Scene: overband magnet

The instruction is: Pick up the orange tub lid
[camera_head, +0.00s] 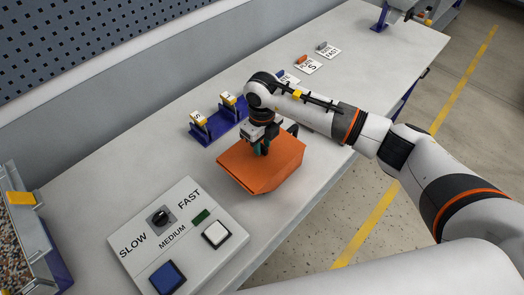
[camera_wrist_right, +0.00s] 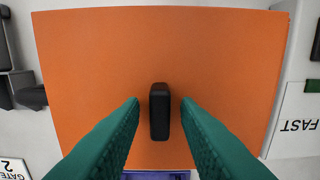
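The orange tub lid (camera_head: 240,162) is on the orange tub in the middle of the bench in the head view. In the right wrist view the lid (camera_wrist_right: 90,70) fills most of the picture, with an upright black handle (camera_wrist_right: 160,112) at its middle. My right gripper (camera_head: 259,149) is over the lid and hides part of it. Its two green fingers (camera_wrist_right: 160,104) are open, one on each side of the handle, with a narrow gap visible on both sides. My left gripper is in neither view.
A speed panel (camera_head: 178,240) with a knob and buttons stands in front of the tub. A blue holder (camera_head: 218,124) with labelled tags is behind it. Labelled cards (camera_head: 308,65) lie farther along the bench. A bin of granules (camera_head: 15,250) is at the left.

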